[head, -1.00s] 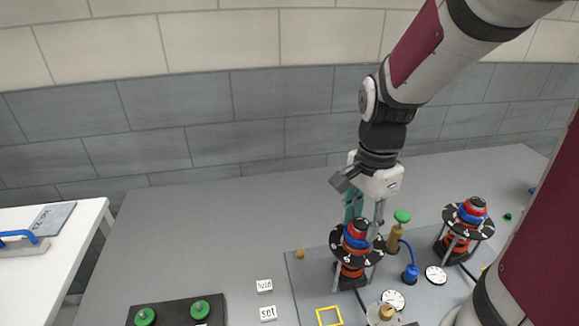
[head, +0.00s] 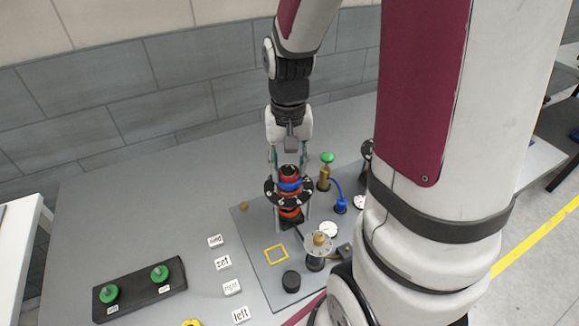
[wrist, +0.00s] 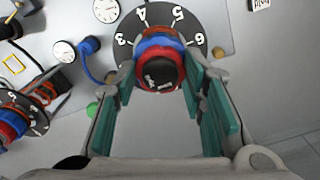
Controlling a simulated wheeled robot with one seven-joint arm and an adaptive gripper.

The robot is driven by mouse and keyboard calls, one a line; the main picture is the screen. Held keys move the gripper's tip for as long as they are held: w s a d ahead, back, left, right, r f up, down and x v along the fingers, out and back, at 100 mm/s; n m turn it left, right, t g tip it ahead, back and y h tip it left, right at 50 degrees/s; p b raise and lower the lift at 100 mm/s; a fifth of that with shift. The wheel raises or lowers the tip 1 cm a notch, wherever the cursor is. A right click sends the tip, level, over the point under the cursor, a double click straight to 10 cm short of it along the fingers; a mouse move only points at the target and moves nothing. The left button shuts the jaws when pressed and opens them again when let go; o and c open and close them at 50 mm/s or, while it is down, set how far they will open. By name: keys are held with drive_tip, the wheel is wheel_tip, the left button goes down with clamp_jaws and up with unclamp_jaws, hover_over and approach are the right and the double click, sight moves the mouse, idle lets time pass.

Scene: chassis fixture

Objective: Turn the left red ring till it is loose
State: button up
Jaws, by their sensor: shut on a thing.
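The left red ring (head: 291,178) sits on the left fixture, above a blue ring (head: 289,186) and a black numbered dial (head: 272,194). My gripper (head: 290,170) points down over this fixture, with its teal-lined fingers on both sides of the ring. In the wrist view, the red ring (wrist: 141,74) surrounds a black cap (wrist: 160,72) between the fingers. The gripper is shut on the red ring; the exact contact at the fingertips is partly hidden. The second fixture's red ring (wrist: 12,113) shows at the left of the wrist view; my arm mostly hides that fixture in the head view.
A green-topped brass valve (head: 326,170) and a blue fitting (head: 341,205) stand close right of the fixture. White gauges (head: 328,230), a brass-topped post (head: 319,240) and a black knob (head: 291,281) are nearby. Lettered tiles (head: 222,262) and a black box (head: 140,290) lie left.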

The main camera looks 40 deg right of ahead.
drive_tip(key=n+p, duration=0.2)
drive_tip(key=n, duration=0.3)
drive_tip(key=shift+r, duration=0.1)
drive_tip(key=shift+n+p, duration=0.45)
drive_tip(key=shift+n, duration=0.05)
drive_tip(key=o, duration=0.9)
drive_tip(key=shift+o, duration=0.2)
wheel_tip(320, 180, up, 6)
drive_tip(key=p, duration=0.3)
drive_tip(key=shift+s+r, duration=0.1)
drive_tip(key=shift+r, duration=0.3)
drive_tip(key=shift+a+r, duration=0.1)
